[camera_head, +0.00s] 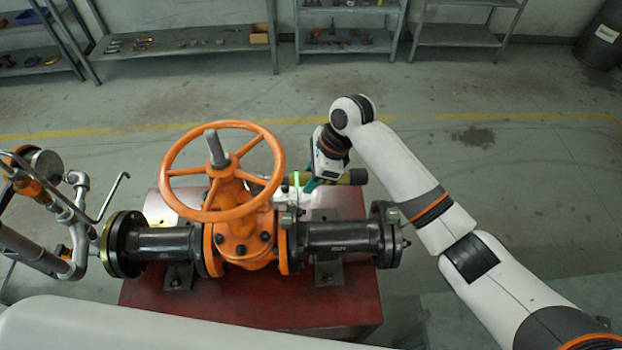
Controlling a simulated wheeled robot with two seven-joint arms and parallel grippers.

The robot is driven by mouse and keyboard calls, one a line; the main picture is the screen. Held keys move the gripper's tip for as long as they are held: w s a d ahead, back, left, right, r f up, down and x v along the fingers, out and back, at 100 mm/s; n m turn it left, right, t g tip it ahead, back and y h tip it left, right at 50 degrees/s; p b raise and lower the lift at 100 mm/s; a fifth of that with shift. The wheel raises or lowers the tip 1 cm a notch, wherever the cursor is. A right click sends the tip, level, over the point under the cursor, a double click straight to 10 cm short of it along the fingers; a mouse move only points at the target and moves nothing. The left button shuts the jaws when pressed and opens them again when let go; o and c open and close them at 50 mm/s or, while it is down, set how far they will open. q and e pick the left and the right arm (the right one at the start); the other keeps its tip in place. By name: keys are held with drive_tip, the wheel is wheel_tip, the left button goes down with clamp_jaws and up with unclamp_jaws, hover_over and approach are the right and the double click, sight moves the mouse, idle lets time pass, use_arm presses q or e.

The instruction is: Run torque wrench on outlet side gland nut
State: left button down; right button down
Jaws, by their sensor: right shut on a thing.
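The orange gate valve (240,235) with its large handwheel (223,122) stands in the middle of a dark pipe run. My right gripper (311,184) is behind and to the right of the valve body, shut on the torque wrench (353,177). The wrench lies roughly level. Its dark handle end sticks out to the right of the gripper, and a green glowing band shows just left of it. Its left end reaches toward the valve neck under the handwheel. The gland nuts are mostly hidden there, so I cannot tell whether the wrench touches one. My left gripper is out of view.
The valve and the outlet pipe (340,237) sit on a red stand (250,310). A pressure gauge (45,163) and grey pipework are at the left. Shelves (190,42) line the back wall, and a dark barrel (600,47) stands at far right. Floor behind the stand is clear.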

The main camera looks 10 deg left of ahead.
drive_tip(key=shift+a+r, duration=0.1)
drive_tip(key=shift+r, duration=0.65)
